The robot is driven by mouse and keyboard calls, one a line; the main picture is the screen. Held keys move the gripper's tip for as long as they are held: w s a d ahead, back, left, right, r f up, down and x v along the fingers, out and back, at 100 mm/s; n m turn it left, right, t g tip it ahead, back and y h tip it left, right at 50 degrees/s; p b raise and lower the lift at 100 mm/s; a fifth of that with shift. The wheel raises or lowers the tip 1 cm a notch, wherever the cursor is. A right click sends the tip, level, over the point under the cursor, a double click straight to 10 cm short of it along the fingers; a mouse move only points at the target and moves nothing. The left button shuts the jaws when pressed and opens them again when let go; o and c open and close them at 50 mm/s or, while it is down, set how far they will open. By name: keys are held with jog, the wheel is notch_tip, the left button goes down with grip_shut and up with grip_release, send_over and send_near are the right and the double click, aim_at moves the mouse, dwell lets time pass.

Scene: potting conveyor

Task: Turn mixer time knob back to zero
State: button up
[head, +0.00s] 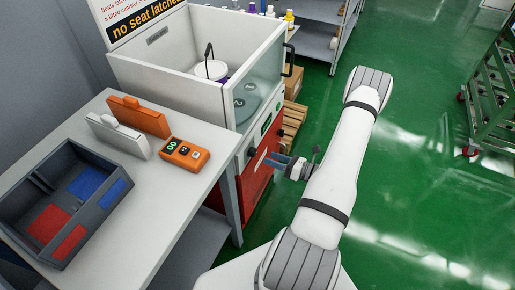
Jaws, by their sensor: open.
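The mixer (213,103) is a white cabinet with a red lower front, at the top middle of the head view.
A grey table (179,211) at left holds a dark compartment tray (68,206), an orange handheld device (184,153), and orange (140,116) and white (119,136) blocks. A white bucket (211,70) sits inside the mixer. Green floor (420,130) is open at right, with a rack (493,95) beyond.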

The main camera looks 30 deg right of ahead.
aim_at(255, 152)
jog(key=x, duration=0.6)
jog(key=shift+w, duration=0.15)
jog(key=shift+a, duration=0.1)
jog(key=shift+c, duration=0.5)
jog(key=c, duration=0.9)
